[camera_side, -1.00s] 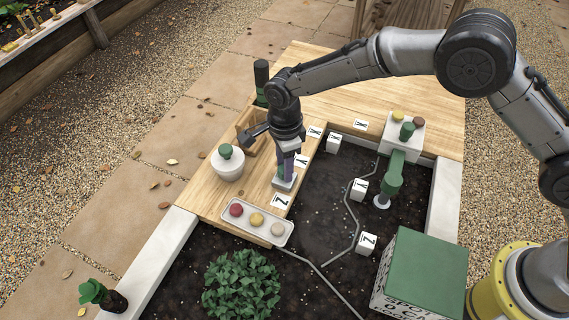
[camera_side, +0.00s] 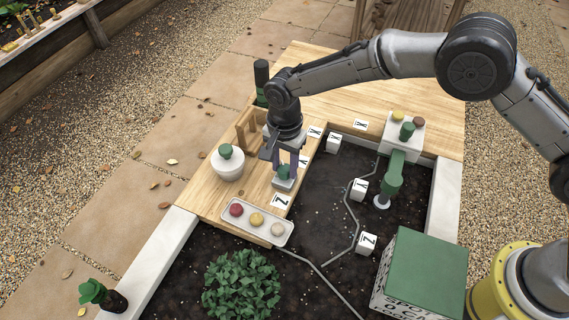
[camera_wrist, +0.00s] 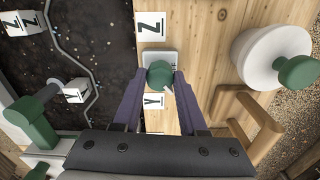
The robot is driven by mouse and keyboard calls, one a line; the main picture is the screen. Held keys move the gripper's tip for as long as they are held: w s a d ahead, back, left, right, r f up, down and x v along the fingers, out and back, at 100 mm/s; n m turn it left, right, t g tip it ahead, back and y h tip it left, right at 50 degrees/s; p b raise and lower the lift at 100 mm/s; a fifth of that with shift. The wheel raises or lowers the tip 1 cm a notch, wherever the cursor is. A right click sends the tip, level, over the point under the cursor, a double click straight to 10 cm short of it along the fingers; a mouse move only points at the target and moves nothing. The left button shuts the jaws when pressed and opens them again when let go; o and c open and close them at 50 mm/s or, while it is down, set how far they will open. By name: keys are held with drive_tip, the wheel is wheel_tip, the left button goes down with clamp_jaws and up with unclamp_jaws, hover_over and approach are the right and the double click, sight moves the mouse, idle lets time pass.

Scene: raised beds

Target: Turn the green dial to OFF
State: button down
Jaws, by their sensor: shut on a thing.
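A green dial (camera_side: 284,172) sits on a small pale square base (camera_side: 284,184) on the wooden board, between the Z and Y cards. In the wrist view the green dial (camera_wrist: 160,74) is between my two purple fingers, seen from above. My gripper (camera_side: 286,174) points down over it and is shut on it. A small pale mark shows on the dial's lower right edge in the wrist view. Any OFF lettering is too small or hidden to read.
A white pot with a green knob (camera_side: 229,165) stands left of my gripper, by a wooden rack (camera_side: 248,128). A tray (camera_side: 284,238) of coloured discs lies in front. Another green handled fixture (camera_side: 393,180) and a green-topped box (camera_side: 425,262) stand right.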

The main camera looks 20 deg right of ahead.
sight(285, 168)
drive_tip(key=n, duration=0.5)
drive_tip(key=shift+n, duration=2.5)
drive_tip(key=shift+c, duration=2.2)
unclamp_jaws()
wheel_tip(285, 168, up, 14)
